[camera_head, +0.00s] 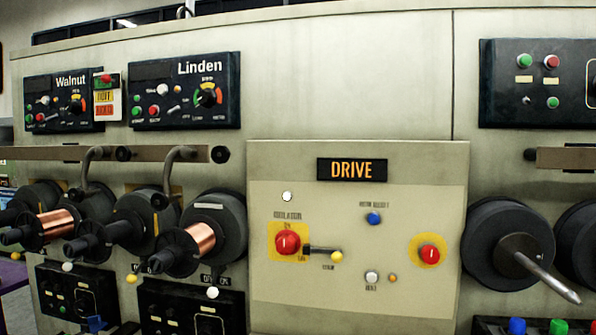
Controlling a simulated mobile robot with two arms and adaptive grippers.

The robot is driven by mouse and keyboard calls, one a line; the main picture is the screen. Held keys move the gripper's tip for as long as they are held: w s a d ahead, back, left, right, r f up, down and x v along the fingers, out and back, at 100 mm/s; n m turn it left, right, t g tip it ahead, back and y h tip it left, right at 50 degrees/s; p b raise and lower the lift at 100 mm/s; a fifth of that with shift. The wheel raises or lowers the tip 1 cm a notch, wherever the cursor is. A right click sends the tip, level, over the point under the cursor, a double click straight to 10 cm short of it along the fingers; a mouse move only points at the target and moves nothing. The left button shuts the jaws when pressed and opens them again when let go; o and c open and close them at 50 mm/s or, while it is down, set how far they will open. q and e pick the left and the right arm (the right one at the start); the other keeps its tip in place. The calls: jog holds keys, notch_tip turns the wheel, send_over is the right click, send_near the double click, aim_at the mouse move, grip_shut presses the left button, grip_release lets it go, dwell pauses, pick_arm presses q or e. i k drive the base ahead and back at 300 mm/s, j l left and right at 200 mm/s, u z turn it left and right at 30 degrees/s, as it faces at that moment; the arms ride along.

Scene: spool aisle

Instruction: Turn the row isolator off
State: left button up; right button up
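The isolator (288,241) is a round red knob on a yellow plate, at the left of the cream panel with the DRIVE sign (352,170). A white mark on the knob looks roughly upright. Small lettering above it seems to read ISOLATOR and ON. A short dark lever with a yellow ball end (337,256) lies nearly level just right of the knob; its labels are too small to read surely. Neither of my grippers shows in the head view.
The DRIVE panel (360,300) also has a blue button (374,218), a second red knob on yellow (429,254) and a white button (372,277). Copper spools (201,238) stick out at the left, and a dark reel with a metal shaft (545,270) at the right.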

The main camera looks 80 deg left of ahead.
aim_at(288, 242)
jog(key=u, duration=2.4)
